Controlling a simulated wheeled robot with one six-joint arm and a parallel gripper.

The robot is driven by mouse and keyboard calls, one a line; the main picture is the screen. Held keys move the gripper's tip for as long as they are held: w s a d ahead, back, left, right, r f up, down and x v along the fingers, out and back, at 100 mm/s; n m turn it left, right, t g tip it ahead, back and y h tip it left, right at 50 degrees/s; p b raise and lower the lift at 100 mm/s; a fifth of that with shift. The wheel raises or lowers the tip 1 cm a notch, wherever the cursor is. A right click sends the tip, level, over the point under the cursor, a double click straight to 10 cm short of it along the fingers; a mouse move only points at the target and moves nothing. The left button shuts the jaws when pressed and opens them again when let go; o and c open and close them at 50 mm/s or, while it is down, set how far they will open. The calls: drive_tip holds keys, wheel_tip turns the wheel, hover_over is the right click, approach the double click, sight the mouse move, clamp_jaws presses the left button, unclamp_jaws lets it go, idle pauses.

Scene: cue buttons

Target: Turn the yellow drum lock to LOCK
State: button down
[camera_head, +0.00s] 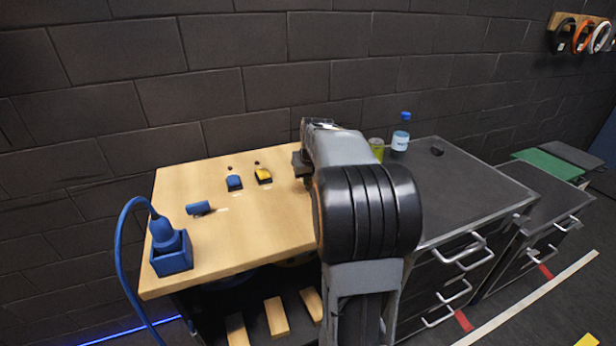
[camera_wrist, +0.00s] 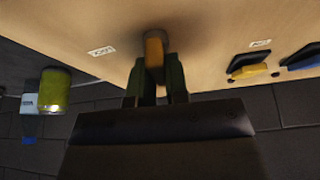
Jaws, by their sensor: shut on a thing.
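The yellow drum lock (camera_wrist: 154,46) shows in the wrist view as a small orange-yellow knob against the wooden table top. My gripper (camera_wrist: 157,64) is shut on it, with one dark green finger on each side. Which way the lock is turned I cannot tell, as the fingers cover part of it. A small white label (camera_wrist: 101,51) lies on the wood beside it; its lettering is too blurred to read. In the head view my arm hides the lock.
A yellow switch (camera_head: 264,176), a blue switch (camera_head: 234,183) and a blue cylinder part (camera_head: 199,208) are on the wooden table (camera_head: 240,238). A blue plug-like block (camera_head: 172,252) with a cable stands front left. A green can (camera_head: 377,148) and a bottle (camera_head: 401,134) stand right, behind my arm.

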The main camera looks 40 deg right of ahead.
drive_tip(key=m, duration=0.2)
drive_tip(key=m+h, duration=0.1)
drive_tip(key=m, duration=0.1)
drive_tip(key=shift+g+h, duration=0.3)
drive_tip(key=shift+g, duration=0.1)
drive_tip(key=m+g, duration=0.1)
drive_tip(key=m, duration=0.3)
drive_tip(key=shift+h, duration=0.4)
drive_tip(key=m+g, duration=0.1)
drive_tip(key=m, duration=0.3)
drive_tip(key=shift+s+d+g+h+b, duration=0.1)
drive_tip(key=shift+g+h+b, duration=0.2)
drive_tip(key=shift+g+b, duration=0.1)
drive_tip(key=shift+s+m+g, duration=0.1)
drive_tip(key=shift+m+g, duration=0.7)
drive_tip(key=shift+m, duration=1.7)
drive_tip(key=c, duration=1.1)
unclamp_jaws()
drive_tip(key=p+v, duration=0.2)
drive_tip(key=v, duration=1.1)
drive_tip(key=shift+r, duration=0.45)
